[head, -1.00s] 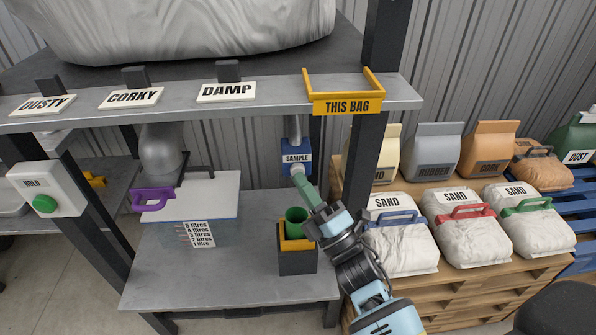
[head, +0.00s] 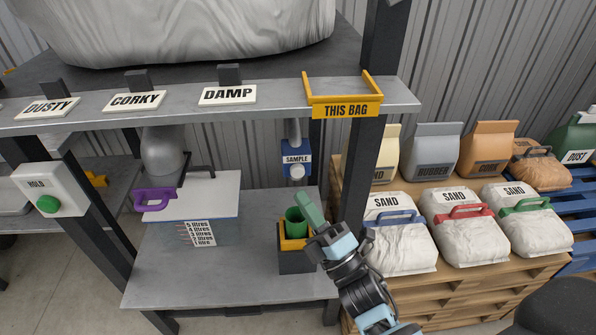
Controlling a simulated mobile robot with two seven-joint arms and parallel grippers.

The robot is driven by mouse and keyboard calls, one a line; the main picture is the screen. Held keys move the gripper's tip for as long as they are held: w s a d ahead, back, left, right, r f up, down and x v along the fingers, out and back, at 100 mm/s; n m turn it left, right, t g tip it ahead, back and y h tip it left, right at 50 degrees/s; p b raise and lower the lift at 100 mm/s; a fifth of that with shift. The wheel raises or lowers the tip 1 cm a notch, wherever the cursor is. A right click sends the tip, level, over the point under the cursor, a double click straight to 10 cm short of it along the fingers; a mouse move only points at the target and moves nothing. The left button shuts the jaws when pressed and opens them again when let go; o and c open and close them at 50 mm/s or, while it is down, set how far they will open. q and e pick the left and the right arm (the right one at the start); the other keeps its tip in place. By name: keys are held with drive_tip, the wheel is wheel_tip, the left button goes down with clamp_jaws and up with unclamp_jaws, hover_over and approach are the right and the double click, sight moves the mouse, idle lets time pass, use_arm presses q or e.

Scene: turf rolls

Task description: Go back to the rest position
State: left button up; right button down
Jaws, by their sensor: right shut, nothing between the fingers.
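My right gripper (head: 308,207) is shut and empty, with its green fingertips beside the upper right of a green cup (head: 294,220). The cup stands in a dark box with a yellow top (head: 297,262) on the lower shelf. The fingers overlap the cup's edge in the picture; I cannot tell whether they touch. The blue SAMPLE box (head: 296,158) with its pale round button hangs above, clear of the gripper. My left gripper is not in view.
A clear bin with a white lid (head: 195,200) stands on the lower shelf (head: 175,288), under a spout with a purple handle (head: 156,199). A yellow THIS BAG holder (head: 345,110) is on the upper shelf edge. Sand bags (head: 463,236) sit on a pallet at right.

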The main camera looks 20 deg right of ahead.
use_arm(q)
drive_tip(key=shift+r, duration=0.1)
use_arm(e)
drive_tip(key=shift+s+a, duration=0.2)
drive_tip(key=shift+s, duration=0.5)
